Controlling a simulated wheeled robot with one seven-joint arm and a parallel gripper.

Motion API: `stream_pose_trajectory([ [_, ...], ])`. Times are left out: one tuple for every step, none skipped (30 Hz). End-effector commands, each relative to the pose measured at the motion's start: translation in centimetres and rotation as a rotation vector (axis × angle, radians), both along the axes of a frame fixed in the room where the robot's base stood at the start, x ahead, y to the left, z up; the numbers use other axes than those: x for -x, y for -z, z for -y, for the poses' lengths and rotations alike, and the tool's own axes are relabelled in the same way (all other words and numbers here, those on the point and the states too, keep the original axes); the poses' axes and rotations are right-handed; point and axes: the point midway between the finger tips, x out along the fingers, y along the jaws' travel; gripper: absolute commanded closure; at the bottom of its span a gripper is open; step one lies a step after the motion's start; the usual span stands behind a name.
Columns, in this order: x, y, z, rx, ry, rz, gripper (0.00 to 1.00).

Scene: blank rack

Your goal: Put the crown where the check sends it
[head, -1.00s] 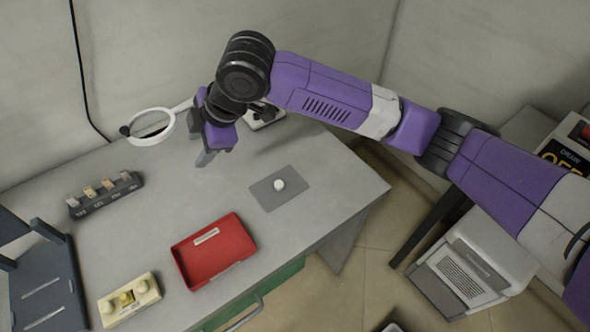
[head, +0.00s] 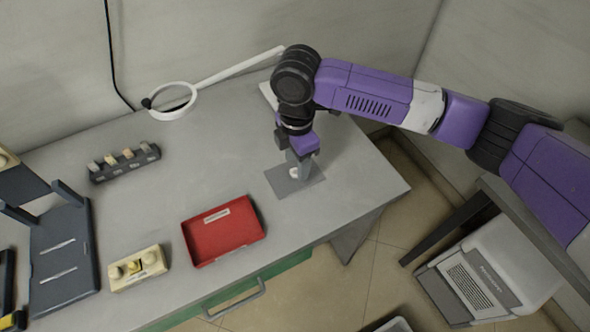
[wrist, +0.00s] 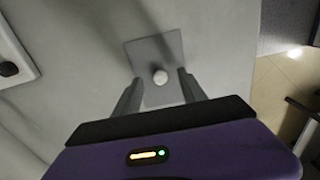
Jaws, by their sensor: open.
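A small white crown (head: 294,173) sits on a flat grey square mat (head: 283,187) at the right of the bench. My gripper (head: 300,170) is over the mat, pointing down, with one finger partly hiding the crown in the head view. In the wrist view my gripper (wrist: 159,78) is open, one finger on each side of the crown, with visible gaps. Whether the fingers are level with it I cannot tell.
A red tray (head: 198,247), a cream block with a yellow part (head: 138,268), and a dark rack with several small pieces (head: 125,164) stand on the bench. A ring magnifier lamp (head: 190,97) is behind. A dark stand (head: 62,260) is at left. The bench between is clear.

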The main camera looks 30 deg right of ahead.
Motion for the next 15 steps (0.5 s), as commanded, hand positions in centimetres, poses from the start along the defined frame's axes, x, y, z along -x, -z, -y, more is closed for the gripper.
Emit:
stream_pose_trajectory([
  [0.0, 0.7, 0.0, 0.000, 0.001, -0.002, 0.51],
  [0.0, 1.1, 0.0, 0.000, 0.001, -0.002, 0.51],
  [0.0, 1.5, 0.0, -0.001, 0.001, -0.001, 0.51],
  [0.0, 1.7, 0.0, -0.001, 0.001, 0.000, 0.51],
  [0.0, 1.9, 0.0, -0.001, 0.000, 0.000, 0.51],
  [0.0, 2.0, 0.0, -0.001, 0.000, 0.000, 0.51],
  [0.0, 2.1, 0.0, 0.000, 0.000, 0.000, 0.51],
  [0.0, 2.2, 0.0, 0.000, 0.000, 0.000, 0.51],
  [0.0, 2.2, 0.0, 0.000, 0.000, 0.000, 0.51],
  [0.0, 2.2, 0.0, 0.000, 0.000, 0.001, 0.51],
  [0.0, 2.2, 0.0, -0.001, 0.000, 0.001, 0.51],
  [0.0, 2.1, 0.0, -0.001, 0.000, 0.001, 0.51],
  [0.0, 2.1, 0.0, -0.001, 0.000, 0.001, 0.51],
  [0.0, 2.1, 0.0, -0.001, 0.000, 0.001, 0.57],
  [0.0, 2.1, 0.0, -0.001, 0.000, 0.001, 0.65],
])
